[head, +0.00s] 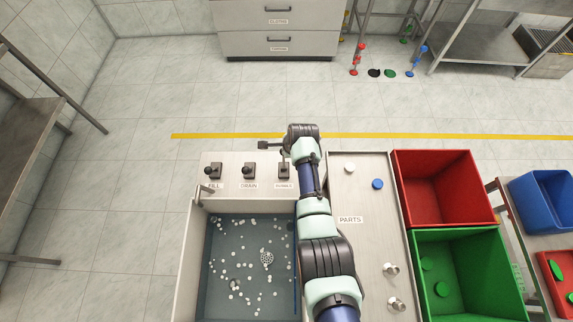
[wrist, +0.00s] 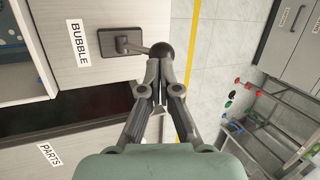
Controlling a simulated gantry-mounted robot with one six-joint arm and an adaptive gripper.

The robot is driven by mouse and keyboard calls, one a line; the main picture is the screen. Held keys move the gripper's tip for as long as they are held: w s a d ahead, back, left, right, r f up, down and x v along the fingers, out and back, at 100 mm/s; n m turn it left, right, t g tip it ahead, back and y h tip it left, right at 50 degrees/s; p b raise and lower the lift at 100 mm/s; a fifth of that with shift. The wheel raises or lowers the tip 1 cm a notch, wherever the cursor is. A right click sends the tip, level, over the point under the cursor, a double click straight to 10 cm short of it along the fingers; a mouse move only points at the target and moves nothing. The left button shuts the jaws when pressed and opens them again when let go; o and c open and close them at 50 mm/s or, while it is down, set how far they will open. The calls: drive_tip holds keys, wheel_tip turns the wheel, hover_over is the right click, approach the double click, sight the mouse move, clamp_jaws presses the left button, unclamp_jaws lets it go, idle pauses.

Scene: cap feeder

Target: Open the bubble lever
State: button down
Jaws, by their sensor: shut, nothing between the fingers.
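The bubble lever (wrist: 135,44) has a dark square base, a thin metal stem and a black ball knob. In the wrist view its stem points right, and the knob is just beyond my fingertips. The label reading BUBBLE lies left of the base. My gripper (wrist: 159,68) is shut with its fingers together and empty. The fingertips are right at the knob; I cannot tell whether they touch it. In the head view the bubble lever (head: 283,173) is the rightmost of three on the panel, close beside my arm, which partly crowds it.
The fill lever (head: 215,171) and drain lever (head: 249,171) stand to its left. A basin (head: 210,290) with many small white balls lies in front. The parts tray (head: 345,260), a red bin (head: 443,186) and a green bin (head: 465,275) are to the right.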

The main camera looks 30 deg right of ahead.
drive_tip(key=p+v, duration=0.7)
drive_tip(key=v, duration=0.5)
drive_tip(key=shift+w+d+r, duration=0.25)
drive_tip(key=shift+d+r, duration=0.05)
drive_tip(key=shift+r, duration=0.25)
drive_tip(key=s+a+r+n+t, duration=0.4)
drive_tip(key=s+a+r+n, duration=0.3)
drive_tip(key=a+r+n, duration=0.45)
drive_tip(key=s+a+r+n+t, duration=0.4)
drive_tip(key=s+a+r+n, duration=0.2)
drive_tip(key=a+r+n, duration=0.5)
wheel_tip(320, 180, up, 28)
drive_tip(key=p, duration=2.6)
drive_tip(key=shift+s+d, duration=0.35)
drive_tip(key=shift+d, duration=0.1)
